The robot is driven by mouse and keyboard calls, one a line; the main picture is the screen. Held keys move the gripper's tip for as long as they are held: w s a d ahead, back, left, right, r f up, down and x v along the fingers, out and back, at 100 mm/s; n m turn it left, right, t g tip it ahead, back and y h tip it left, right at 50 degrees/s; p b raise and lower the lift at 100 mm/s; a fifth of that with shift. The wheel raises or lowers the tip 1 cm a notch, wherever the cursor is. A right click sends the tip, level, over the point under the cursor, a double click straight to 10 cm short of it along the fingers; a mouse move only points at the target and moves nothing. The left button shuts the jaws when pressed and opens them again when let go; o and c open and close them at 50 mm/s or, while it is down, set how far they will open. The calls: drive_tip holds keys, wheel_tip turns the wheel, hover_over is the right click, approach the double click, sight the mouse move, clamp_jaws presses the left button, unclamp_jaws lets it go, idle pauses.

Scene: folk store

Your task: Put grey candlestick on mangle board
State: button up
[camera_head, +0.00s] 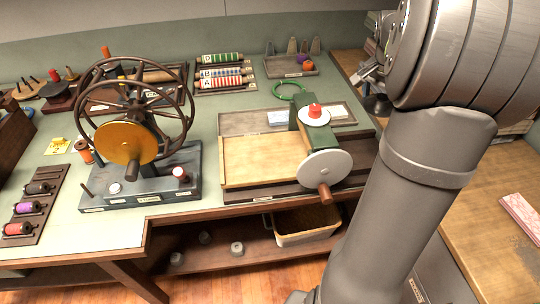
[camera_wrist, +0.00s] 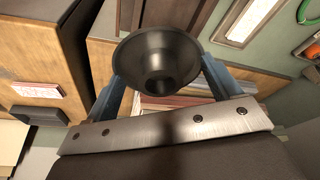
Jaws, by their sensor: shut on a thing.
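The grey candlestick (camera_wrist: 158,62) is in the wrist view, a dark grey flared piece with a round hollow at its middle. My gripper (camera_wrist: 162,82) is shut on it, with one blue-grey finger at each side. In the head view my gripper (camera_head: 370,76) is partly hidden behind my arm, at the right end of the green table; a dark piece (camera_head: 377,104) below it appears to be the candlestick. I cannot tell for certain which item is the mangle board; a long wooden piece (camera_head: 160,74) lies at the back left, partly behind the wheel.
A small tray (camera_head: 290,70) and a spool rack (camera_head: 222,78) are at the back. A wooden cabinet (camera_wrist: 45,45) shows in the wrist view.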

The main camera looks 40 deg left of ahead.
drive_tip(key=s+a+n, duration=0.1)
drive_tip(key=s+a, duration=0.1)
drive_tip(key=a, duration=0.2)
drive_tip(key=s+a, duration=0.2)
drive_tip(key=a, duration=0.2)
drive_tip(key=s+a+n, duration=0.1)
drive_tip(key=s+a, duration=0.1)
drive_tip(key=a, duration=0.2)
drive_tip(key=shift+s+a+n+y, duration=0.1)
drive_tip(key=shift+a+n+y, duration=0.2)
drive_tip(key=shift+a+y, duration=0.1)
drive_tip(key=s+a+n, duration=0.3)
drive_tip(key=s+a, duration=0.8)
drive_tip(key=a, duration=0.1)
hover_over(268, 153)
drive_tip(key=s, duration=0.1)
drive_tip(key=shift+y, duration=0.4)
wheel_tip(268, 153, down, 14)
drive_tip(key=shift+f, duration=2.35)
drive_tip(key=shift+f, duration=0.15)
drive_tip(key=o, duration=1)
drive_tip(key=shift+c, duration=0.2)
